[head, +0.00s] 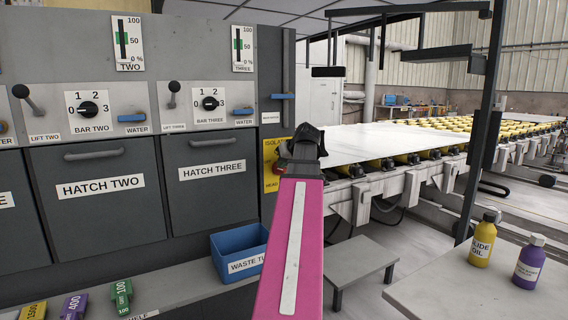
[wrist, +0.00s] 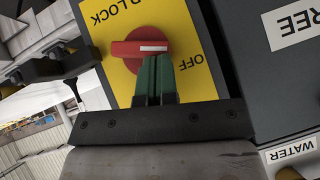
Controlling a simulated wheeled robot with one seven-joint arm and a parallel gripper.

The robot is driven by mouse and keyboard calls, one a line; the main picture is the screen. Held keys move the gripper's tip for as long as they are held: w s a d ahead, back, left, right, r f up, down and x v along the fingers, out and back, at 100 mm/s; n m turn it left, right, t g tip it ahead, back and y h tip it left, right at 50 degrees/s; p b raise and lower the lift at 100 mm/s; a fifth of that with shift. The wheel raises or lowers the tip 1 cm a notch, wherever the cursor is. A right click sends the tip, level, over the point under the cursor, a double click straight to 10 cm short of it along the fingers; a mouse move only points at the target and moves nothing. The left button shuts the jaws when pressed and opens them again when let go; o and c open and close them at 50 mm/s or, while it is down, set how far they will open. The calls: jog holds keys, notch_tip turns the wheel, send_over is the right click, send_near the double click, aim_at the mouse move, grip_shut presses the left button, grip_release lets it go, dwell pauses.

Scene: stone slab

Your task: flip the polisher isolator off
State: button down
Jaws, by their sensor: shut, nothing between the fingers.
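The polisher isolator is a red rotary switch (wrist: 138,47) on a yellow plate (wrist: 205,88) in the wrist view. Its bar handle lies nearly level in that picture, with a white mark on its right half. The word OFF, upside down, is on the plate right of and below the handle. My gripper (wrist: 155,62) has its green fingers together and empty, their tips at the lower edge of the handle; whether they touch it I cannot tell.
HATCH THREE (head: 212,170) is left of the plate, with the BAR THREE knob (head: 210,103) and a blue WATER lever (head: 243,112) above. A blue waste bin (head: 237,250) sits below. The roller conveyor with a white slab (head: 375,141) is to the right. A grey stool (head: 348,263) stands lower right.

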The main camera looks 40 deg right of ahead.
jog(key=shift+a+f+n+h, duration=0.15)
jog(key=shift+a+n+h, duration=0.25)
jog(key=shift+h, duration=0.4)
jog(key=shift+w+a+f, duration=0.1)
dwell(0.3)
